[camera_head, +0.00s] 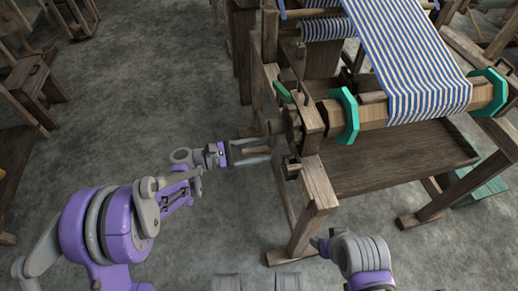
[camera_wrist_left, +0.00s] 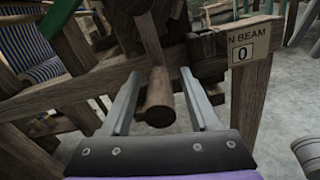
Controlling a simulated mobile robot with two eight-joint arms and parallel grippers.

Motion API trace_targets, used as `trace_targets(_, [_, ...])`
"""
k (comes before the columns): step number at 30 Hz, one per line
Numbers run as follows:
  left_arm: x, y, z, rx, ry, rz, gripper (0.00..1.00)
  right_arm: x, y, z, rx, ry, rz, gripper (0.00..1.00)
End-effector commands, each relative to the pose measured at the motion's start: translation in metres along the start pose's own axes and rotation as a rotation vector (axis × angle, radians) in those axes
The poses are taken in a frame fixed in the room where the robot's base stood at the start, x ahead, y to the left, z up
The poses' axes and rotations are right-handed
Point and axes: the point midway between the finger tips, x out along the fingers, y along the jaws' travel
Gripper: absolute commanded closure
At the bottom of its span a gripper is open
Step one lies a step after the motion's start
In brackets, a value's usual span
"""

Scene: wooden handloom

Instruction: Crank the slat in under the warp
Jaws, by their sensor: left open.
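The wooden handloom (camera_head: 318,185) stands at the right, with blue-and-white striped cloth (camera_head: 405,50) over its round front beam (camera_head: 380,114). My left gripper (camera_head: 266,150) is at the loom's left side, open, its fingers pointing at the frame. In the left wrist view, a round wooden crank handle (camera_wrist_left: 159,100) points toward the camera between the two open fingers (camera_wrist_left: 160,76). A gap shows on each side, and I see no grip on it. My right arm (camera_head: 362,255) shows at the bottom; its fingers cannot be made out. I cannot pick out the slat.
Green octagonal rings (camera_head: 346,115) sit on the front beam. A sign reading "N BEAM 0" (camera_wrist_left: 246,45) is on a post right of the handle. A loom leg (camera_head: 294,235) stands near my right arm. Grey floor left of the loom is clear.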

Motion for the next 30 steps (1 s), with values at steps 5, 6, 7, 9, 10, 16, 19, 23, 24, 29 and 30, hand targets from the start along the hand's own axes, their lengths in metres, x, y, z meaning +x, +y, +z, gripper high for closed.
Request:
trace_targets(5, [-0.0003,0.0001,0.0,0.0,0.0,0.0,0.49,-0.0001,0.0,0.0,0.0,0.0,0.0,0.36])
trace_targets(6, [-0.0003,0.0001,0.0,0.0,0.0,0.0,0.56,-0.0001,0.0,0.0,0.0,0.0,0.0,0.36])
trace_targets(7, [-0.0004,0.0001,0.0,0.0,0.0,0.0,0.62,-0.0001,0.0,0.0,0.0,0.0,0.0,0.36])
trace_targets(9, [-0.0004,0.0001,-0.0001,0.0,0.0,0.0,0.74,-0.0001,0.0,0.0,0.0,0.0,0.0,0.36])
trace_targets(10, [-0.0004,0.0001,-0.0001,0.0,0.0,0.0,0.8,-0.0001,0.0,0.0,0.0,0.0,0.0,0.36])
trace_targets(16, [-0.0005,0.0001,-0.0001,0.0,0.0,0.0,1.0,-0.0001,0.0,0.0,0.0,0.0,0.0,0.36])
trace_targets(19, [-0.0006,0.0001,-0.0002,0.0,0.0,0.0,1.0,-0.0001,0.0,0.0,0.0,0.0,0.0,0.36])
trace_targets(23, [-0.0006,0.0001,-0.0002,0.0,0.001,0.0,1.0,0.0,0.0,0.0,0.0,0.0,0.0,0.36])
trace_targets(24, [-0.0006,0.0,-0.0002,0.0,0.001,0.0,1.0,0.0,0.0,0.0,0.0,0.0,0.0,0.36])
trace_targets(29, [-0.0006,0.0,-0.0003,0.0,0.001,0.0,1.0,-0.0001,0.0,0.0,0.0,0.0,0.0,0.36])
trace_targets(30, [-0.0006,0.0,-0.0003,0.0,0.001,0.0,1.0,0.0,0.0,0.0,0.0,0.0,0.0,0.36])
